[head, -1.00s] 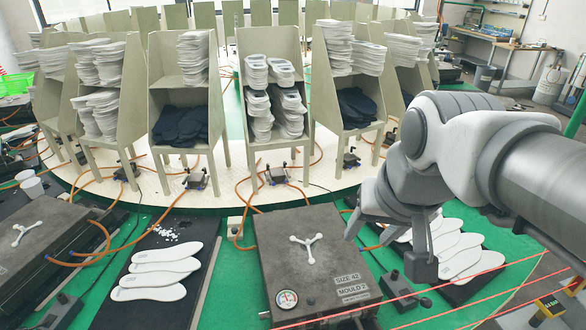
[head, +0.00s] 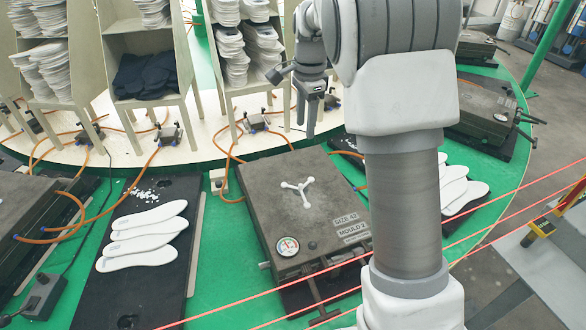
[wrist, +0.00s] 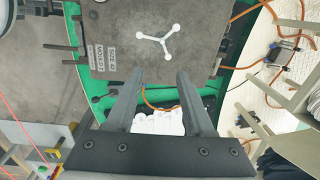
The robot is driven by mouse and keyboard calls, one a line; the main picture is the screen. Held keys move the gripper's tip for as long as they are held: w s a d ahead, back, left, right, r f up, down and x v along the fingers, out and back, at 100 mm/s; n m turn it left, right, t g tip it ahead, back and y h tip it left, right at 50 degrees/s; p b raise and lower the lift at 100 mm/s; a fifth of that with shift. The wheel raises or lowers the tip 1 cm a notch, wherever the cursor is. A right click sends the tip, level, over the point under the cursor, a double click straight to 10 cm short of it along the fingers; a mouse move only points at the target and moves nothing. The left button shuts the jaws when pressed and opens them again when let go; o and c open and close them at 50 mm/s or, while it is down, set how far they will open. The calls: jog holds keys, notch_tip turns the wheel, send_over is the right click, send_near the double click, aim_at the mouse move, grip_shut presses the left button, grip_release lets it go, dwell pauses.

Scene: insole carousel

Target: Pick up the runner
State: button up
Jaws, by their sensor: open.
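The task's runner appears to be a white three-armed, Y-shaped piece (head: 297,192). It lies flat on the grey top of the mould marked "SIZE 42" (head: 262,180) in the middle of the head view. In the wrist view the runner (wrist: 162,43) is fully visible, ahead of the fingertips and near their midline. My gripper (head: 308,130) points down, apart from the runner and above the far side of the mould in the head view. In the wrist view its jaws (wrist: 159,76) are apart with nothing held; white insoles show far below.
A black board (head: 130,290) with white insoles (head: 145,237) lies left of the mould. Racks (head: 150,60) with stacked insoles stand behind. Orange hoses (head: 232,158) run around the mould. A pressure gauge (head: 287,246) sits on its front edge. Red lines cross the foreground.

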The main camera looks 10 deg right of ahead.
jog(key=m, duration=0.2)
send_near(301, 184)
jog(key=shift+g, duration=0.3)
jog(key=f, duration=0.4)
jog(key=f+p, duration=0.1)
jog(key=f, duration=0.2)
jog(key=shift+w+a+f, duration=0.15)
jog(key=shift+w+f, duration=0.05)
jog(key=shift+f, duration=0.55)
grip_shut()
